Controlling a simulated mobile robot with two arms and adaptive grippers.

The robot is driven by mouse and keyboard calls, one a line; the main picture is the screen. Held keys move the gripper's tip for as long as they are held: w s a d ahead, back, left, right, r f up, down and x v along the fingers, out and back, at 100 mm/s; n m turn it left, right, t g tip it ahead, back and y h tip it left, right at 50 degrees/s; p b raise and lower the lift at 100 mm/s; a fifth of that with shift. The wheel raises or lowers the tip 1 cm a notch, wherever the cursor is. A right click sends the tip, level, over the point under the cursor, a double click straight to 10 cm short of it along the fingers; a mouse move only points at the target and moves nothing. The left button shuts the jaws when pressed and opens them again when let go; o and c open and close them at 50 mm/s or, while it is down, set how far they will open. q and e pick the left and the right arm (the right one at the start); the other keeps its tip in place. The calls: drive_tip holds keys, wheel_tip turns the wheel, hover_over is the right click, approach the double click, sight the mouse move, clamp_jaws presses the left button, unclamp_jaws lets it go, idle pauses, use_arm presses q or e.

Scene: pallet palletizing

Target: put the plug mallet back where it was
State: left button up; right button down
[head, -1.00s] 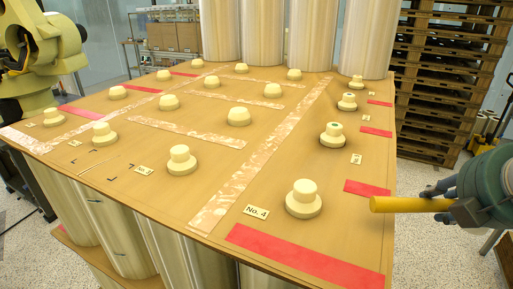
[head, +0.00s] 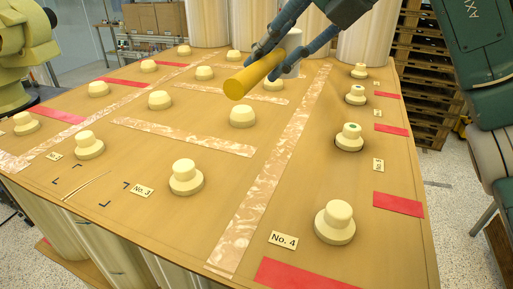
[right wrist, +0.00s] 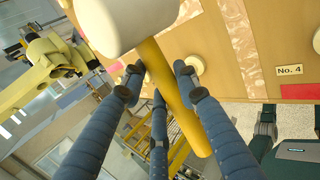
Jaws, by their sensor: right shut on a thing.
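The plug mallet has a yellow handle (head: 252,76) and a pale head that shows in the right wrist view (right wrist: 112,22). My right gripper (head: 285,52) is shut on the handle, holding the mallet above the far middle of the wooden board (head: 225,165). Its blue-grey fingers partly cover the mallet in the head view. In the right wrist view the handle (right wrist: 172,90) runs between the fingers. Black corner marks (head: 103,203) lie on the bare near-left part of the board, with nothing on them. My left gripper is not in view.
Cream plugs stand in rows on the board, including one beside the No. 4 label (head: 283,240) and one beside the No. 3 label (head: 142,190). Red strips (head: 398,204) lie along the edges. Tall pale cylinders (head: 365,35) stand behind. A yellow machine (head: 25,55) stands at left.

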drive_tip(key=shift+a, duration=0.3)
wheel_tip(320, 180, down, 19)
drive_tip(key=p, duration=0.3)
drive_tip(key=shift+s+d+p, duration=0.1)
drive_tip(key=shift+s+p, duration=0.05)
drive_tip(key=shift+p, duration=0.2)
drive_tip(key=shift+f, duration=0.15)
drive_tip(key=shift+f, duration=0.2)
drive_tip(key=c, duration=1.3)
unclamp_jaws()
